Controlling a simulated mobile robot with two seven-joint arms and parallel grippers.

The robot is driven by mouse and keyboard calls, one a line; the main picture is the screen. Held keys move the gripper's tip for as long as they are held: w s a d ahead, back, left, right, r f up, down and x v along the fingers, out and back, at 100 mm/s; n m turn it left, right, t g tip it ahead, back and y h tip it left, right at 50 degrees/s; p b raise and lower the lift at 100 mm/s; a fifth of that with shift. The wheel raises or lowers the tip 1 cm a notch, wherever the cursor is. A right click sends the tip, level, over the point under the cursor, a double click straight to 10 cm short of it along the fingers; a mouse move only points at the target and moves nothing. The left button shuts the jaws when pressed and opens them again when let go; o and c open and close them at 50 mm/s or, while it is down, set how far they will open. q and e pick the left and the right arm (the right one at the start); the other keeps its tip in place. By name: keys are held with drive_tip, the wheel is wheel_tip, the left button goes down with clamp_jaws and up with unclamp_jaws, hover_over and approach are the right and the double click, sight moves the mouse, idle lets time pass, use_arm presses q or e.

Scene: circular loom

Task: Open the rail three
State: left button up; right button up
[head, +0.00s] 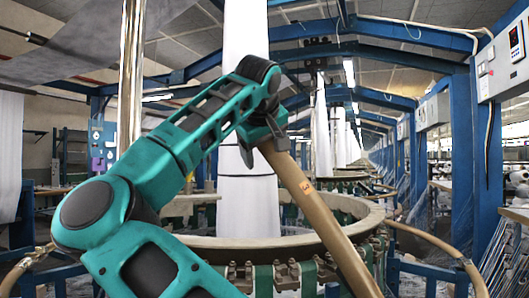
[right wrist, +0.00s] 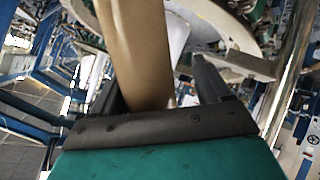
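Rail three (head: 318,205) is a long tan bar with an orange label marked 3. In the head view it slants from the upper middle down to the lower right, in front of the ring of the loom (head: 232,246). My right gripper (head: 262,146) is at the rail's upper end, with its fingers on either side of it. In the right wrist view the rail (right wrist: 140,45) passes between the fingers of the gripper (right wrist: 158,85). A gap shows between the rail and the right-hand finger, so the gripper looks open around it. My left gripper is not in view.
A white fabric column (head: 246,205) rises through the ring behind my arm. A shiny metal pole (head: 130,70) stands at the left. Blue posts (head: 470,150) with control boxes stand at the right. A tan hose (head: 430,240) curves at the lower right.

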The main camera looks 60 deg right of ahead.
drive_tip(key=v, duration=1.2)
